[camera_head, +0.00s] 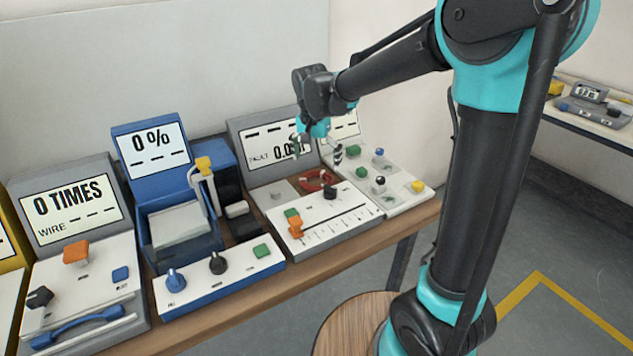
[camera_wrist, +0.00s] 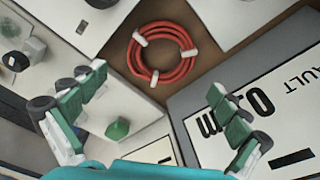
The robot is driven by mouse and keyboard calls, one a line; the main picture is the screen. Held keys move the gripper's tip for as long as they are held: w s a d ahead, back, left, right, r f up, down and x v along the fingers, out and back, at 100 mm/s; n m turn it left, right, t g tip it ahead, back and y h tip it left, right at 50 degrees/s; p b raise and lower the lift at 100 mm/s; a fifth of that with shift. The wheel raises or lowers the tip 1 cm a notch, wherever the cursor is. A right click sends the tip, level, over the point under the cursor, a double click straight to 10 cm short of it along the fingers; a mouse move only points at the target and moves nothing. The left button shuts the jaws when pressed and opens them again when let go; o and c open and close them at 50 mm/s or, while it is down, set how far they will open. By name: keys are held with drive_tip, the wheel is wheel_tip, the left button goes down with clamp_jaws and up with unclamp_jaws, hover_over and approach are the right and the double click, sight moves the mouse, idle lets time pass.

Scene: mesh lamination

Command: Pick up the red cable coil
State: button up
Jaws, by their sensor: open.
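The red cable coil (camera_wrist: 187,68) lies flat on the brown bench top, with white ties around it, and shows whole at the top middle of the wrist view. In the head view the red coil (camera_head: 317,181) lies between the fault-display device and the white panel beside it. My gripper (camera_head: 318,148) is open and empty above the devices, apart from the coil. In the wrist view the open fingers of my gripper (camera_wrist: 152,122) are spread wide left and right, and the coil appears beyond them, between their directions.
The fault-display device (camera_head: 275,146) stands close by the coil, with a slider panel (camera_head: 345,220) in front. A panel with coloured knobs (camera_head: 400,195) is to the right. A blue device (camera_head: 150,150) and a "0 TIMES" device (camera_head: 75,210) stand left. Bare bench around the coil is narrow.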

sight(317, 183)
drive_tip(key=shift+w+f, duration=0.2)
drive_tip(key=shift+f, duration=2.6)
drive_tip(key=c, duration=1)
drive_tip(key=shift+r, duration=0.1)
